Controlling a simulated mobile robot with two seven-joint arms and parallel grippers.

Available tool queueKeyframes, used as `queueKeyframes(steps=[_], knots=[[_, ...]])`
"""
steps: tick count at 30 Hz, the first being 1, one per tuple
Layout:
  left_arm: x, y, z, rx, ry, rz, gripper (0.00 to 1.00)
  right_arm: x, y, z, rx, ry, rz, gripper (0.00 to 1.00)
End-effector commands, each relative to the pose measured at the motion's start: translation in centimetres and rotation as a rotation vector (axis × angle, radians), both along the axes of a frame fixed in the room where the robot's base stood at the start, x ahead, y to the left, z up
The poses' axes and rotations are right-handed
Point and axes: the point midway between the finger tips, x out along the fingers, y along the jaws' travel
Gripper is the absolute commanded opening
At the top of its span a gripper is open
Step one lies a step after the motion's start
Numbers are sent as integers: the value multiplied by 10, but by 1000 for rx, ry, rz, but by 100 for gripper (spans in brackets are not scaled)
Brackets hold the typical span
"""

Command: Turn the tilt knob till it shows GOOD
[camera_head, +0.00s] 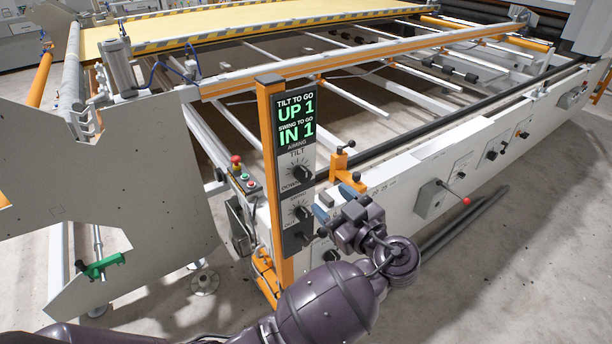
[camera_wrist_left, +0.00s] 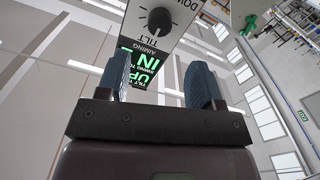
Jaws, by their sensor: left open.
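The tilt knob (camera_head: 299,172) is a dark round knob on the grey panel of an orange post, with TILT above it and DOWN below. The screen (camera_head: 295,120) above it reads TILT TO GO UP 1 and SWING TO GO IN 1. A second knob (camera_head: 302,212) sits lower, marked OUT. My left gripper (camera_head: 334,202) is open and empty, its blue fingers just right of the panel near the lower knob. In the left wrist view the tilt knob (camera_wrist_left: 160,20) appears upside down, beyond and between the fingers (camera_wrist_left: 160,78), with no contact.
The orange post (camera_head: 267,150) stands before a long white machine rail (camera_head: 400,185) with switches and a red-tipped lever (camera_head: 466,201). A red-button control box (camera_head: 240,172) is left of the post. An orange bracket (camera_head: 341,162) stands close behind the gripper. Floor at right is mostly clear.

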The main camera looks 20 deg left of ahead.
Motion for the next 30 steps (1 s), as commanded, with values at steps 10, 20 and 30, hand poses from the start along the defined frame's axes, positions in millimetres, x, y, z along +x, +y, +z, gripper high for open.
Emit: queueKeyframes(steps=[10, 20, 30], knots=[[36, 47, 2, 4, 3, -1, 60, -5, -1, 12, -1, 14, -2, 43], [57, 73, 1, 2, 3, -2, 60, -15, -3, 7, -1, 43, -6, 43], [58, 75, 0, 1, 3, -2, 60, -14, -2, 9, -1, 37, -6, 43]])
